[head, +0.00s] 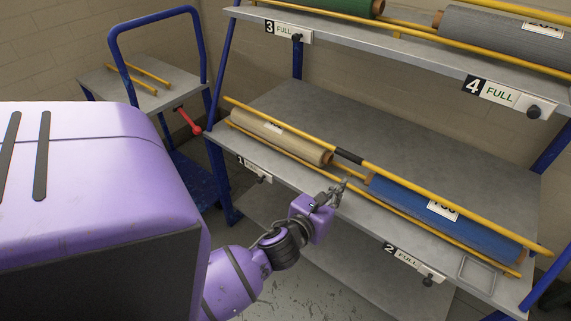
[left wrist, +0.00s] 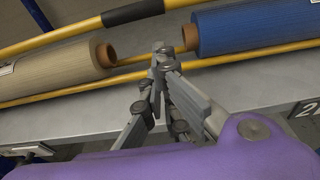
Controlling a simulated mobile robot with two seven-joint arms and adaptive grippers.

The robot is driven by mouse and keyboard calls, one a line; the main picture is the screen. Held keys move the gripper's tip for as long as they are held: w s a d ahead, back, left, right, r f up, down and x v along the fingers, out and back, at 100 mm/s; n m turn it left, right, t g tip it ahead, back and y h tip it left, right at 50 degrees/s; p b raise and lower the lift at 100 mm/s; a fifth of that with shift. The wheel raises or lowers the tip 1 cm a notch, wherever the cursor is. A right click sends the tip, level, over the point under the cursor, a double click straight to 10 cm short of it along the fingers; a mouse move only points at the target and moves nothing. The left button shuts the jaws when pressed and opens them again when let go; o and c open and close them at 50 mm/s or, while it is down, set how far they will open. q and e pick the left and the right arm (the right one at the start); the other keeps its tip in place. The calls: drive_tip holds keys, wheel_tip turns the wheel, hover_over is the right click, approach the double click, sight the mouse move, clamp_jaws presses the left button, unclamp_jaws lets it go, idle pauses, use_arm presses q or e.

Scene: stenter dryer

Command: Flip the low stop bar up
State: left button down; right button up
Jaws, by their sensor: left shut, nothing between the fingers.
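A yellow bar with a black grip sleeve (head: 349,157) runs lengthwise along the lower shelf, passing above the tan roll and the blue roll. It also shows along the top of the left wrist view (left wrist: 72,32). A second yellow bar (head: 400,206) runs lower, along the shelf's front side. My left gripper (head: 342,185) is shut and empty. It is in front of the gap between the two rolls, below the black sleeve and apart from it. Its closed fingertips (left wrist: 161,50) show in the left wrist view near the lower bar; contact cannot be told. My right gripper is not in view.
A tan roll (head: 275,135) and a blue roll (head: 430,212) lie on the lower shelf (head: 300,180). Label plates 1 (head: 252,168) and 2 (head: 412,262) with black knobs hang on its front edge. The upper shelf (head: 390,60) overhangs behind. A blue-framed cart (head: 112,50) stands left.

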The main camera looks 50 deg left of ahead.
sight(353, 158)
use_arm(q)
drive_tip(key=w, duration=0.1)
drive_tip(key=w+r, duration=0.1)
drive_tip(key=w, duration=0.1)
drive_tip(key=shift+w+a+r, duration=0.1)
drive_tip(key=shift+a+r, duration=0.25)
drive_tip(key=shift+r, duration=0.05)
drive_tip(key=shift+w+a+r, duration=0.1)
drive_tip(key=shift+w+r, duration=0.05)
drive_tip(key=shift+w, duration=0.15)
drive_tip(key=shift+r, duration=0.1)
